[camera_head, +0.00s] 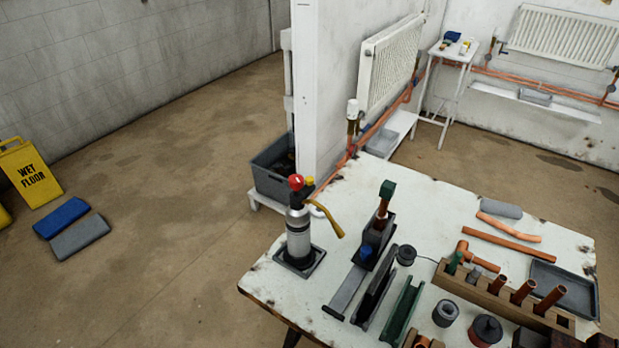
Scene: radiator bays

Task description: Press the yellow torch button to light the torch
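The torch (298,232) stands upright on a dark square base at the left end of the white workbench. It has a silver cylinder, a red knob (296,182) on top and a curved brass-coloured nozzle (328,215) pointing right and down. The small yellow button (310,181) sits at the top, just right of the red knob. No flame shows at the nozzle tip. Neither of my grippers is in view.
The workbench (450,205) also holds a dark clamp with an upright copper pipe (381,212), green and dark channels, and a wooden rack (465,287) of copper pieces. A grey tray (565,290) lies at right. A wet-floor sign (30,172) stands at far left.

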